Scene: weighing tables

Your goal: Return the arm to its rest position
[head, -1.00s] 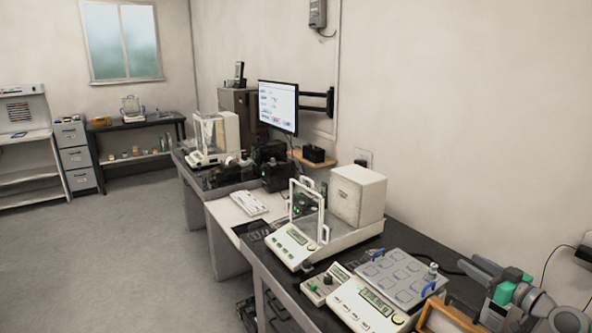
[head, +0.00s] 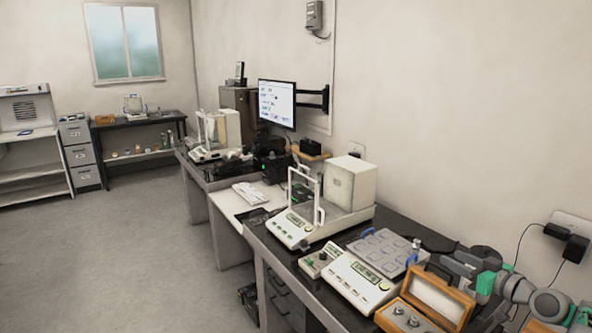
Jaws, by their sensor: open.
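My arm reaches in from the lower right of the head view, with grey links and green bands. My gripper (head: 456,265) is at its left end, above the right part of the dark bench (head: 433,240). It is open, and I see nothing held between its jaws. An open wooden box (head: 440,297) stands just below and in front of it, with small metal weights (head: 401,312) in its front part. The arm overlaps the far right of the bench in the picture, so what lies behind it is hidden.
A flat balance (head: 352,281) and a grey tray (head: 378,252) with square pads lie left of the gripper. A balance with a white frame (head: 302,223) stands farther left. Black plugs (head: 566,241) and cables hang on the right wall. The floor (head: 130,250) at left is clear.

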